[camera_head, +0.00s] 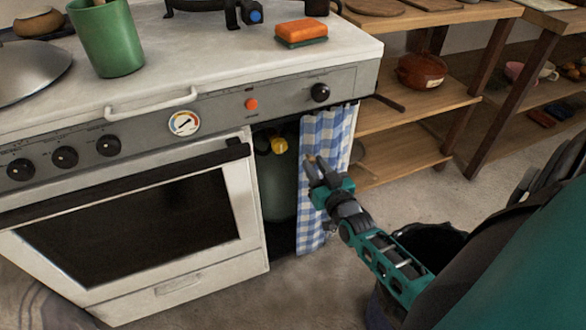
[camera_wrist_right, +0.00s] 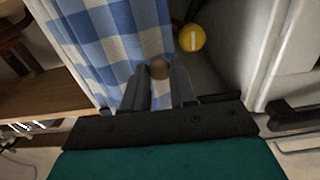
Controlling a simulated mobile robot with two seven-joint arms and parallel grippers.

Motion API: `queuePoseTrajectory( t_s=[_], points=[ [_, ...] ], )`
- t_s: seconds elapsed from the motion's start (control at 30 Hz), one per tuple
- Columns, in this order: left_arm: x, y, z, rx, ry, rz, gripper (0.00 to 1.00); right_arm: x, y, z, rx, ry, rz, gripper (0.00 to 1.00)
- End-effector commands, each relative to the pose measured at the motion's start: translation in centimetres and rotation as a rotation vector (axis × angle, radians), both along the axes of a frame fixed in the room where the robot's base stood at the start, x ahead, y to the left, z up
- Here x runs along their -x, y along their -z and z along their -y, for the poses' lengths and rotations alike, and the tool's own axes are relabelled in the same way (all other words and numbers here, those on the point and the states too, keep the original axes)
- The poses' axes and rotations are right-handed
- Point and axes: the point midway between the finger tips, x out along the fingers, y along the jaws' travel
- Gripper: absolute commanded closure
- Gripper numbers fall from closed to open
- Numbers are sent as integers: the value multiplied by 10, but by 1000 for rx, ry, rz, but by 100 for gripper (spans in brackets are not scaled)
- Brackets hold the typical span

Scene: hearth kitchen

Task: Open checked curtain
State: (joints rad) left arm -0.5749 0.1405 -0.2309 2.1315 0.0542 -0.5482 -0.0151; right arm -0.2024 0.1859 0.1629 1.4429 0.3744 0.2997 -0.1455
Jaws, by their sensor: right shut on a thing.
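The blue-and-white checked curtain (camera_head: 312,135) hangs at the right side of the opening beside the oven. The left part of the opening is uncovered and shows a dark green gas bottle (camera_head: 277,185) with a yellow valve (camera_head: 279,145). My right gripper (camera_head: 319,168) is in front of the curtain, at its upper half. The yellow valve (camera_wrist_right: 192,38) shows just beyond. My left gripper is not in view.
The white oven (camera_head: 150,230) stands left of the opening, its door closed. The worktop above holds a green cup (camera_head: 107,38) and an orange sponge (camera_head: 301,32). A wooden shelf (camera_head: 400,170) with a brown pot (camera_head: 422,70) stands close to the right.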

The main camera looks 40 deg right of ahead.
Motion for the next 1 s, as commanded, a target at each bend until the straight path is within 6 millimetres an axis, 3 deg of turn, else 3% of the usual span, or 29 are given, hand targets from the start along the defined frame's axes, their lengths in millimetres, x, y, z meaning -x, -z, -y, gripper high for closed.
queuePoseTrajectory(
  t_s=[0.1, 0.2, 0.53, 0.57, 0.6, 0.8, 1.0],
  points=[
    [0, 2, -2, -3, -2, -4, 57, 6, 2, 21, 4, -1, -6, 100],
    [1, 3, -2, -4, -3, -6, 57, 8, 1, 29, 1, 0, -5, 100],
    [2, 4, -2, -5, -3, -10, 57, 8, 1, 31, -2, 0, -5, 100],
    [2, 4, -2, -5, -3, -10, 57, 8, 1, 31, -2, 0, -5, 71],
    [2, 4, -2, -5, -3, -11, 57, 8, 1, 31, -2, 0, -5, 67],
    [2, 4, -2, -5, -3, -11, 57, 8, 1, 31, -2, 0, -3, 48],
    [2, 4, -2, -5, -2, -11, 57, 8, 0, 30, -1, 0, -2, 48]
  ],
)
